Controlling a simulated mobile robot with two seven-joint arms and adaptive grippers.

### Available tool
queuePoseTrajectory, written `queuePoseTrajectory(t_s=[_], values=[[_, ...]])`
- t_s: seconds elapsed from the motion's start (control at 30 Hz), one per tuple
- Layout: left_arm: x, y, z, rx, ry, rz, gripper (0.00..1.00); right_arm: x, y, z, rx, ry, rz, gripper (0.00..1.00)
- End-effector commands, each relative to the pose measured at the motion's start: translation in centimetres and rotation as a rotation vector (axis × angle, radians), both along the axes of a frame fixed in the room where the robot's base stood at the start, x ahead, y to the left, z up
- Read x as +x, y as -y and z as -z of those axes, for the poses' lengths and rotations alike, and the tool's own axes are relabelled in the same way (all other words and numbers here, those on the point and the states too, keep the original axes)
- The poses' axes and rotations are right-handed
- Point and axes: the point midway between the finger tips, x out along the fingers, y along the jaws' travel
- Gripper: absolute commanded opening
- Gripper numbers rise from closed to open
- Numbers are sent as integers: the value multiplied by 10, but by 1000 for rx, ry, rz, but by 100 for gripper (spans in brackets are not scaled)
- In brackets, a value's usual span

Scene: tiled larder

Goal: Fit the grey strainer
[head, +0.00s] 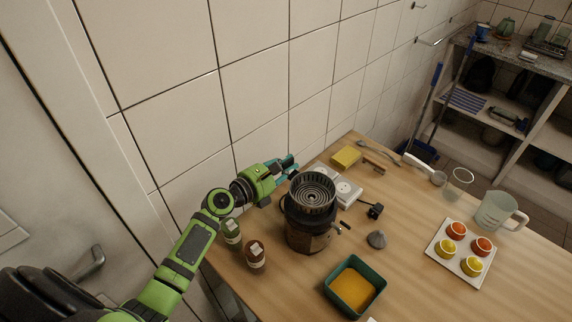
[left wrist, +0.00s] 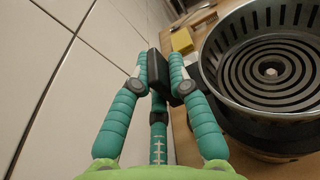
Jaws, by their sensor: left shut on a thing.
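The grey strainer (head: 313,192), a round slotted basket with ring-shaped slots in its floor, is at the top of the dark juicer body (head: 308,236). It fills the right of the left wrist view (left wrist: 270,68). I cannot tell whether it is fully seated or slightly above the dark collar. My left gripper (head: 290,167) is at the strainer's wall-side edge, its teal fingers shut on a dark part at the rim; it also shows in the left wrist view (left wrist: 163,75). My right gripper is out of view.
Two bottles (head: 255,254) (head: 232,232) stand left of the juicer, close to my arm. A green tray (head: 355,287) with orange contents is in front. A white tray (head: 444,265) of fruit halves and a jug (head: 497,213) are at right. The tiled wall is close behind my gripper.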

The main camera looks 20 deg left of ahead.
Motion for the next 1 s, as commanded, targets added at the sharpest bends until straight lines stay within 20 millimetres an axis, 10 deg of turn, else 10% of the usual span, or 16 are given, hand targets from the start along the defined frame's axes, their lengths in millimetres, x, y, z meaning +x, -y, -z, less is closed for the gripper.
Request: queuePoseTrajectory(t_s=[1.0], values=[[0, 0, 13, -1, 1, 0, 0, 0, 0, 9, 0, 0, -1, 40]])
